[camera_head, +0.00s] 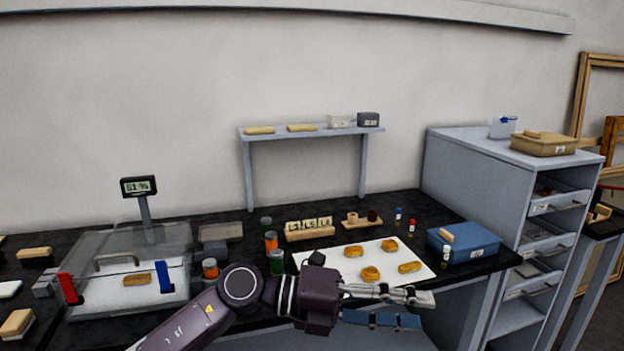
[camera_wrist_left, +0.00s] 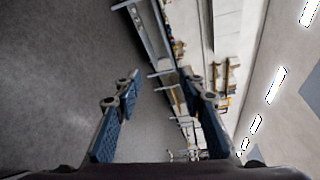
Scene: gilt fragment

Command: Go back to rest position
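My left gripper (camera_head: 418,309) reaches in from the lower left in the head view, pointing right in front of the bench's near edge. In the left wrist view the gripper's (camera_wrist_left: 160,84) two blue-padded fingers stand wide apart with nothing between them. In the head view it appears just below the white sheet (camera_head: 341,254) with gilt pieces (camera_head: 370,273), and part of the arm covers the sheet's near edge. I cannot tell whether it touches anything there. My right gripper is in neither view.
A clear box (camera_head: 95,292) with a display (camera_head: 138,187) stands at left. Jars (camera_head: 276,262) stand behind my left arm. A blue box (camera_head: 470,240) sits at the bench's right end, beside a grey drawer cabinet (camera_head: 470,170). A shelf (camera_head: 300,134) stands behind.

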